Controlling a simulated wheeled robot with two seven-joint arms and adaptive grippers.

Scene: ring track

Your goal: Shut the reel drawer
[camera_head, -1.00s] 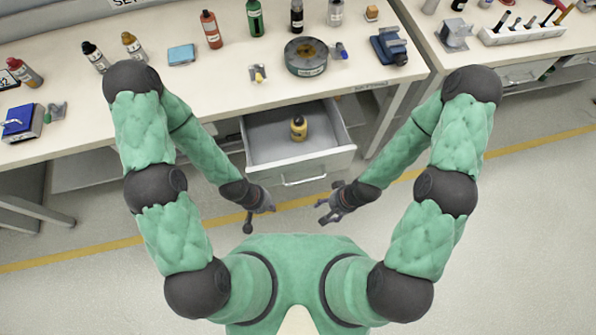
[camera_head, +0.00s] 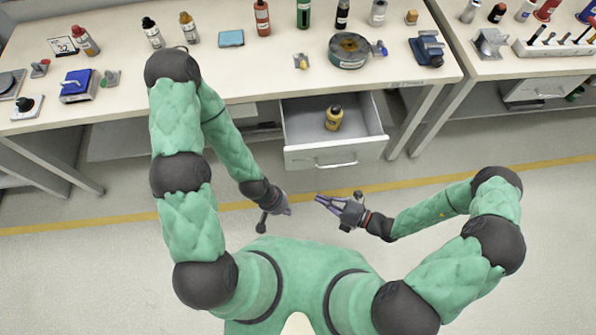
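The reel drawer (camera_head: 336,154) stands pulled out from under the bench, its grey front and bar handle facing me. A yellow bottle with a dark cap (camera_head: 334,118) stands inside it. My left gripper (camera_head: 275,213) is in front of the drawer, to its lower left, apart from it; its fingers are too small and dark to read. My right gripper (camera_head: 331,205) is below the drawer front, apart from the handle, pointing left with its fingers spread and nothing between them.
The bench top (camera_head: 275,62) holds a round reel (camera_head: 349,50), a blue vise (camera_head: 427,48) and several bottles. A second bench stands at the right with another drawer (camera_head: 538,88) partly out. The floor before the drawer is clear.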

